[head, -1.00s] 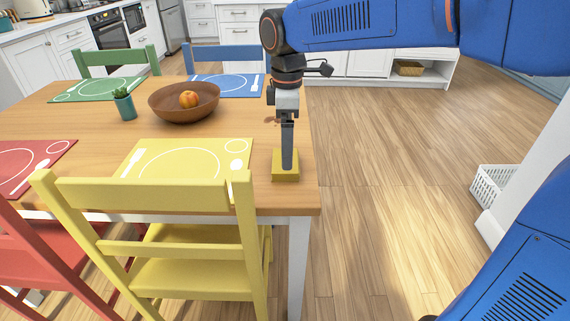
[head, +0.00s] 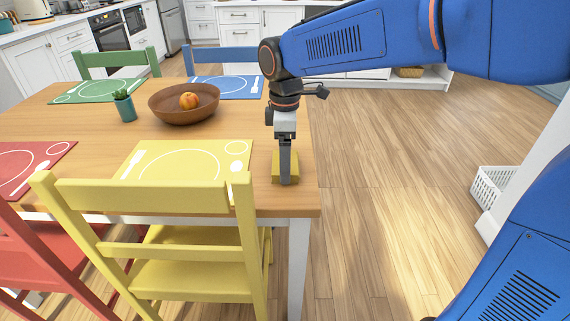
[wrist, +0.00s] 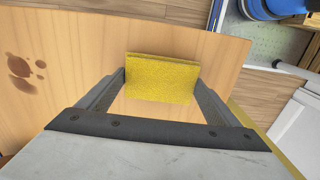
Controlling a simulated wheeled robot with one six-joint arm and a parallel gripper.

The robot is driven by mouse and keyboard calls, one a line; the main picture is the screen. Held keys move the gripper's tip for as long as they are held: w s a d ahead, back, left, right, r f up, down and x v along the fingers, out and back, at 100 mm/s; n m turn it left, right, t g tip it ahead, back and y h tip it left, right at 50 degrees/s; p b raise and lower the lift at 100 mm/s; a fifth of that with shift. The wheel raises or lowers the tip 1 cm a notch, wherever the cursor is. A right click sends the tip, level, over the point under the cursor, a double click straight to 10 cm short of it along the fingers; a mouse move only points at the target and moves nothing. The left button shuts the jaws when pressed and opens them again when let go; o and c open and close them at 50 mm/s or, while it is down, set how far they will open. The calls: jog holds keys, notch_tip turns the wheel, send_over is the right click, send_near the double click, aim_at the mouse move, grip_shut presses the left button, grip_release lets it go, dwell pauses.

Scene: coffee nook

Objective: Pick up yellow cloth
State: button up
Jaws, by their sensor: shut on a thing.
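The yellow cloth (head: 276,166) is a small folded block at the near right corner of the wooden table (head: 300,200). In the wrist view the cloth (wrist: 161,79) lies between the two fingertips of my gripper (wrist: 160,85), which touch its left and right sides. My gripper (head: 286,180) points down and is shut on the cloth. In the head view its fingers hide part of the cloth. I cannot tell whether the cloth is clear of the tabletop.
Brown stains (wrist: 20,72) mark the tabletop. A yellow placemat (head: 185,160) and a yellow chair (head: 150,195) are to the left. A brown bowl (head: 165,112) with an orange fruit (head: 189,101) and a potted plant (head: 124,105) stand further back. Open floor lies to the right.

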notch_tip(320, 180, up, 10)
dwell(0.6)
